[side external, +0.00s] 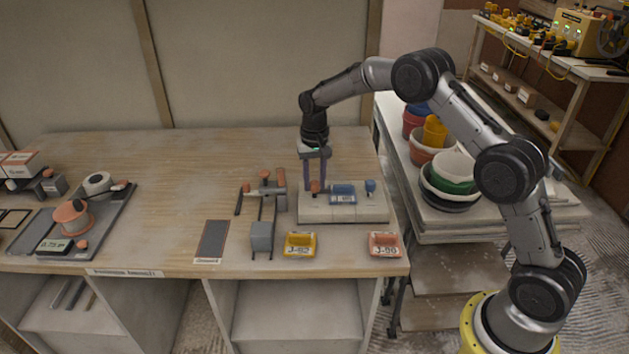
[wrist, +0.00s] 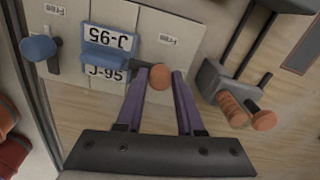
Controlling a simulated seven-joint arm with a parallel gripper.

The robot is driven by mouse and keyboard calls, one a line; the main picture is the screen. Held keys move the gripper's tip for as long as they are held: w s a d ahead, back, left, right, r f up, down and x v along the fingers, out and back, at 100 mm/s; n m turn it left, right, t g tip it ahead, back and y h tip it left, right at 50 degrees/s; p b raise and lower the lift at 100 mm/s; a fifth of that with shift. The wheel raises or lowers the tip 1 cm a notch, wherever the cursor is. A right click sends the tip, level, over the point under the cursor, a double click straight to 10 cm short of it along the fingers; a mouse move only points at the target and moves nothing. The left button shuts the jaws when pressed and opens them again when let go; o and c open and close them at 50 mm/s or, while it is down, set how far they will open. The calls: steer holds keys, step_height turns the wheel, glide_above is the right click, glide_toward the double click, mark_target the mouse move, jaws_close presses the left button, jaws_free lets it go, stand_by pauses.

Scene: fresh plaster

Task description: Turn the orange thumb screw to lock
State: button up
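The orange thumb screw (side external: 316,187) stands at the left end of a pale fixture block (side external: 350,212). It also shows in the wrist view (wrist: 160,77). A blue clamp body (side external: 343,193) with a J-95 label sits beside it on the block, and a blue knob (side external: 370,187) stands at the right end. My gripper (side external: 316,188) points straight down over the screw. Its two purple fingers are apart, one on each side of the screw head, with the fingertips around head height. Whether they touch the head is not clear.
Left of the block lies a grey clamp (side external: 263,232) with other orange knobs (wrist: 262,120). A yellow labelled block (side external: 300,243) and an orange one (side external: 385,244) sit at the front edge. A dark tray (side external: 112,222) lies far left; bare tabletop (side external: 190,170) separates it from the clamp.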

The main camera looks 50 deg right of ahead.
mark_target(315, 182)
steer(key=o, duration=0.4)
steer(key=shift+c, duration=0.2)
step_height(315, 182, up, 14)
stand_by(0.5)
